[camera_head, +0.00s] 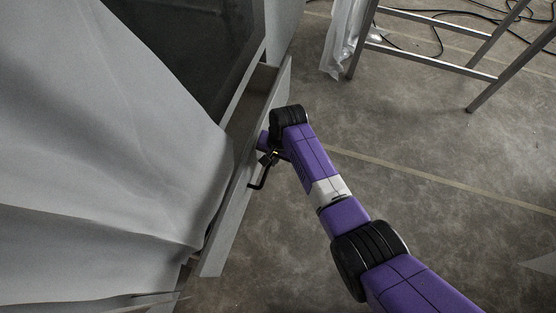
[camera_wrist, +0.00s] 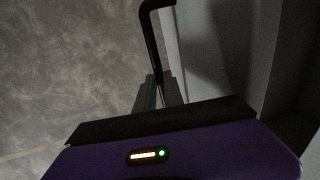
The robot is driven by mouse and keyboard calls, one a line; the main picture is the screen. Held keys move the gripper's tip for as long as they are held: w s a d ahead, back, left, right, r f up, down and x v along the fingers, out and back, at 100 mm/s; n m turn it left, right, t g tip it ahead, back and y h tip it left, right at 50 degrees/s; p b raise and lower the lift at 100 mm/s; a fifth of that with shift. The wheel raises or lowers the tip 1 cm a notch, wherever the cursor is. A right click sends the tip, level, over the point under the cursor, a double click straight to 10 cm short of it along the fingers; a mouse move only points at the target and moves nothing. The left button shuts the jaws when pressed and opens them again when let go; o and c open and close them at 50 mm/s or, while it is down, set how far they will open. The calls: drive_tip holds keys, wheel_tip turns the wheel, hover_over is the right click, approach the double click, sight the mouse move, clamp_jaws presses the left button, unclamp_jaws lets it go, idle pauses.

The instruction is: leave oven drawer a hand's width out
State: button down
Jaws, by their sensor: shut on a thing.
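The oven drawer (camera_head: 236,207) is a pale grey front panel low on the oven (camera_head: 195,45). It stands out from the oven body, and a strip of its open inside shows behind the panel. Its black bar handle (camera_head: 257,183) is on the outer face, and it also shows in the wrist view (camera_wrist: 151,40). My gripper (camera_head: 267,160) is at the handle, and in the wrist view its fingers (camera_wrist: 158,93) are shut on the bar. My wrist partly hides the grip in the head view.
A pale sheet (camera_head: 110,150) drapes over the left side and hides part of the drawer's near end. A metal-legged frame (camera_head: 435,62) with plastic hanging on it stands at the upper right, near dark cables. The concrete floor (camera_head: 440,150) right of the drawer is clear.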

drive_tip(key=c, duration=1.5)
unclamp_jaws()
drive_tip(key=shift+o, duration=0.2)
wheel_tip(320, 180, up, 8)
drive_tip(key=d+p, duration=0.1)
drive_tip(key=p, duration=0.3)
drive_tip(key=shift+s+d+f+p, duration=0.2)
drive_tip(key=shift+s+d+p, duration=0.05)
drive_tip(key=shift+p, duration=0.05)
